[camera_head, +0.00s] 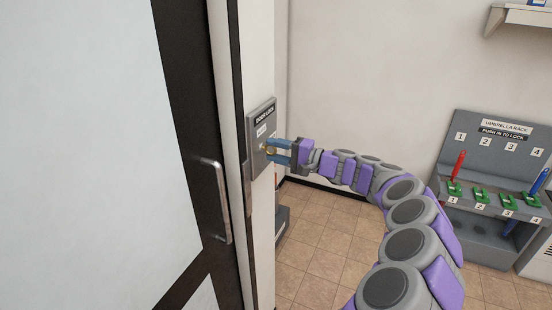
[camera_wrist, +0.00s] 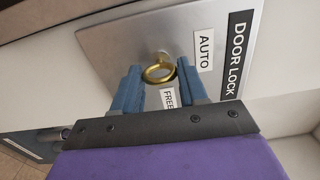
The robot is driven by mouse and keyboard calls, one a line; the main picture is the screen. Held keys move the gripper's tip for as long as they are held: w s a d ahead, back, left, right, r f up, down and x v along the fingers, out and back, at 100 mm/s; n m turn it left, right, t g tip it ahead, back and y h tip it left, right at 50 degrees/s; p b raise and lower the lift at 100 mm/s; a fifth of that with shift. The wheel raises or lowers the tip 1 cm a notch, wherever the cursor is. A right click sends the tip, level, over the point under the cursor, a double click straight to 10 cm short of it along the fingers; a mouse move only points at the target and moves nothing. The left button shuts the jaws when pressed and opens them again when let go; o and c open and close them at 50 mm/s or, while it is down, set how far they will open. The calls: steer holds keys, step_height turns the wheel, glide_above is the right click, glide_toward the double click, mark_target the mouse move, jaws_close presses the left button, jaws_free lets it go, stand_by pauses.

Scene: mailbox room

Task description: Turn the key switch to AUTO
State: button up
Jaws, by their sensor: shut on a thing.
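The key switch's brass key (camera_wrist: 159,70), with a ring-shaped head, sticks out of a grey metal plate (camera_wrist: 110,43). The plate bears an AUTO label (camera_wrist: 204,50), a FREE label (camera_wrist: 167,98) and a DOOR LOCK label (camera_wrist: 238,52). In the head view the plate (camera_head: 261,120) is on the white wall strip beside the door. My gripper (camera_head: 272,150) reaches it from the right, its blue fingers shut on the key, one on each side of the ring. I cannot tell which label the key points to.
The dark-framed door (camera_head: 180,110) with a metal handle (camera_head: 214,200) stands left of the plate. A grey umbrella rack (camera_head: 490,155) with red and blue umbrellas is at the right. A shelf (camera_head: 525,16) is at upper right. Tiled floor (camera_head: 320,245) is clear between.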

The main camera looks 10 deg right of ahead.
steer(key=shift+f+n, duration=0.25)
steer(key=shift+n, duration=0.05)
steer(key=o, duration=0.7)
steer(key=shift+c, duration=0.2)
steer(key=o, duration=0.4)
steer(key=shift+r, duration=0.1)
steer(key=shift+s, duration=0.1)
steer(key=p+v, duration=0.3)
steer(key=v, duration=1.4)
steer(key=shift+d, duration=0.2)
steer(key=shift+a, duration=0.1)
